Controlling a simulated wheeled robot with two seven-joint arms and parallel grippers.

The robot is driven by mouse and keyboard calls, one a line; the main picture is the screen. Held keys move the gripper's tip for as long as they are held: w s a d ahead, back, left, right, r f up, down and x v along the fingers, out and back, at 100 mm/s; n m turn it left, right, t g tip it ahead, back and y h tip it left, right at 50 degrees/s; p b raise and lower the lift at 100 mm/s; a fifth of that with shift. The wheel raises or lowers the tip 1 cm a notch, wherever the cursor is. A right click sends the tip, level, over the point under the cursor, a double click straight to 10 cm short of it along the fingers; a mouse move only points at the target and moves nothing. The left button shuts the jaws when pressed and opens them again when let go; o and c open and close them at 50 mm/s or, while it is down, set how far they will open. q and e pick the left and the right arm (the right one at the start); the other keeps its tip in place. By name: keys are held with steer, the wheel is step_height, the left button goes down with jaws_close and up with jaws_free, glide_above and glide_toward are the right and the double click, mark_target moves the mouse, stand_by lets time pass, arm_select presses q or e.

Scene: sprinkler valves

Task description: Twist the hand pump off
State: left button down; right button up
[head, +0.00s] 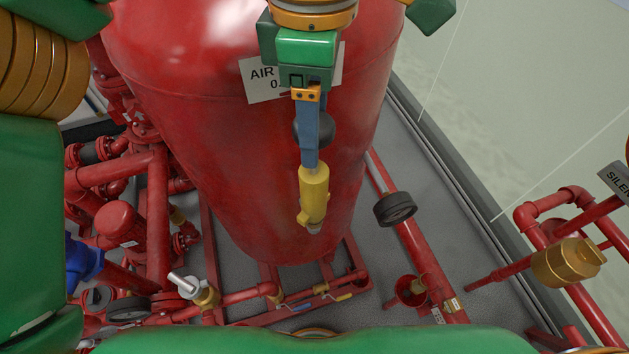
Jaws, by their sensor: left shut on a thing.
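My left gripper (311,164), with blue fingers below a green and orange body, hangs in front of the big red air tank (215,120). The fingers are closed at the top of a yellow cylindrical part (314,192), which points downward and has a small brass end. It may be the hand pump, but no label on it can be read. I cannot tell whether the yellow part touches the tank. My right gripper is not in view.
A red pipe with a black gauge (396,209) runs down right of the tank. Red pipes and valves crowd the left (120,222). A brass valve (567,262) is at the right. A grey ledge edges the floor; grey floor (455,245) is clear between.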

arm_select(q)
steer(key=n, duration=0.5)
steer(key=shift+n, duration=2)
steer(key=n, duration=0.3)
steer(key=n+b, duration=0.1)
steer(key=n, duration=0.4)
steer(key=shift+n, duration=0.3)
steer(key=shift+r+p, duration=3.2)
steer(key=shift+r, duration=0.15)
steer(key=shift+f, duration=0.15)
